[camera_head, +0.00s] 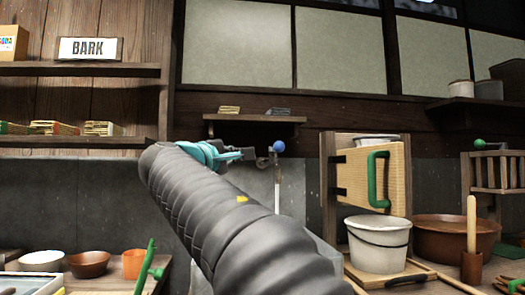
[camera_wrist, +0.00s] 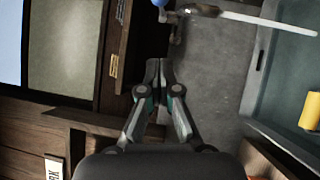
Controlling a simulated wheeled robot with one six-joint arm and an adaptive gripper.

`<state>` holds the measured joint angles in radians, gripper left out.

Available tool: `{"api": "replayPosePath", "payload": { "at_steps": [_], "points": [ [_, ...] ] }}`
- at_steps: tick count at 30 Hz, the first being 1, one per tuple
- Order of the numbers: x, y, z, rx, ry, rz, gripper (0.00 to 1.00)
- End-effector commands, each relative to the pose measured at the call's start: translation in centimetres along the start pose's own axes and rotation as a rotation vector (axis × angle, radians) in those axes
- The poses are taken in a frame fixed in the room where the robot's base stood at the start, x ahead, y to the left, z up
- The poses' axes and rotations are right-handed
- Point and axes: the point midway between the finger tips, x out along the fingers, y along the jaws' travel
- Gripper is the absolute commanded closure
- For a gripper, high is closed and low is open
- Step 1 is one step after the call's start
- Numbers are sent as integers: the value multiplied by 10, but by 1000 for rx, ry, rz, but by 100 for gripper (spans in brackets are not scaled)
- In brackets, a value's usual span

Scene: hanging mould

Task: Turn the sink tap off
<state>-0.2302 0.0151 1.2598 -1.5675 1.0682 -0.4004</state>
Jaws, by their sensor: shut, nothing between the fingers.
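The sink tap (camera_head: 265,152) is at the wall, with a round blue knob (camera_head: 278,146) on top. A thin pale stream, like running water (camera_head: 277,197), drops straight below it. In the wrist view, turned sideways, the blue knob (camera_wrist: 160,3) is cut by the top edge, beside the dark spout (camera_wrist: 203,10) and the white stream (camera_wrist: 268,22). My gripper (camera_wrist: 157,66) is shut and empty, with a visible gap between its tips and the knob. In the head view my gripper (camera_head: 240,154) is just left of the knob, partly hidden by my arm.
A small wall shelf (camera_head: 255,118) with packets is just above the tap. The grey sink (camera_wrist: 275,85) holds a yellow object (camera_wrist: 311,112). Right of the tap stand a wooden board with a green handle (camera_head: 378,178) and a white bucket (camera_head: 378,245).

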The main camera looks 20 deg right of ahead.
Motion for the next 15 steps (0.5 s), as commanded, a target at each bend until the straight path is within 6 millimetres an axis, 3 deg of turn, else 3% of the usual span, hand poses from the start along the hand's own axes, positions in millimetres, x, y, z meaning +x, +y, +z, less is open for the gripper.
{"api": "replayPosePath", "payload": {
  "at_steps": [8, 15],
  "points": [
    [14, -1, 1, -1, -4, -3, 100],
    [56, 0, 3, -1, -7, -3, 100]
  ]
}}
